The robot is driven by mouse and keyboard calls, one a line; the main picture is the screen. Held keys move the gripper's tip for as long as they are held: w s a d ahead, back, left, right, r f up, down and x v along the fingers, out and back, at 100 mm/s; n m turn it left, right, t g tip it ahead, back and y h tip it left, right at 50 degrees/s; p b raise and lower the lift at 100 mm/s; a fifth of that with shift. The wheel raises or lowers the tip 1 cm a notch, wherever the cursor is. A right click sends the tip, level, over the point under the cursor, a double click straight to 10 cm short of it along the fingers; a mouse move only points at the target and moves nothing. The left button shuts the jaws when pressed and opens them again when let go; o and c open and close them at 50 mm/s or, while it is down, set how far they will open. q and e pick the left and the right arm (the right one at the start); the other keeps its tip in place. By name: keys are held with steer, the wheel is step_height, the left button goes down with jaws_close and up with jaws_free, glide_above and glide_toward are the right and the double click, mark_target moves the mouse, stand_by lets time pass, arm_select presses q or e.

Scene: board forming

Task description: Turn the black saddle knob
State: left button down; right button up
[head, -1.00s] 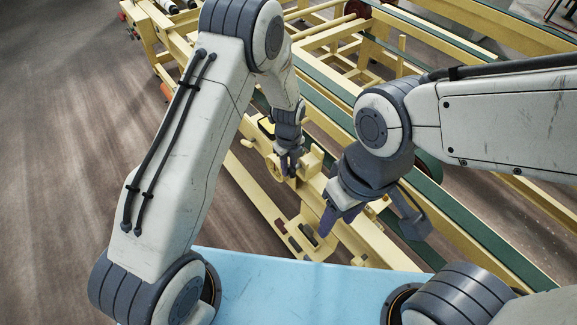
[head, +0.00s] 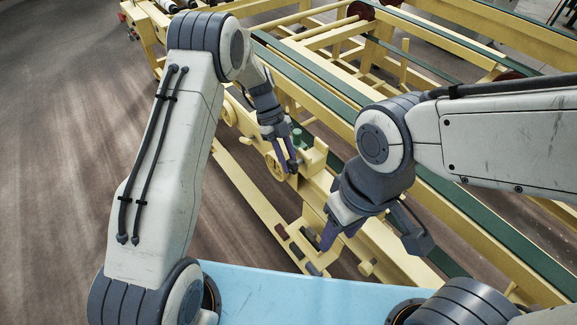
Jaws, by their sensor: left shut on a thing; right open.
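A yellow frame with green rails (head: 480,225) runs diagonally across the right. A yellow bracket with dark red blocks (head: 282,231) lies below the grippers. A pale blue surface (head: 290,298) is at the bottom. Brown floor (head: 60,170) is clear at left.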

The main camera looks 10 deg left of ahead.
arm_select(q)
steer(key=shift+w, duration=0.1)
stand_by(0.5)
steer(key=c, duration=0.7)
jaws_free()
steer(key=b+v, duration=0.3)
steer(key=v, duration=0.7)
steer(key=shift+w+a, duration=0.2)
steer(key=shift+a, duration=0.1)
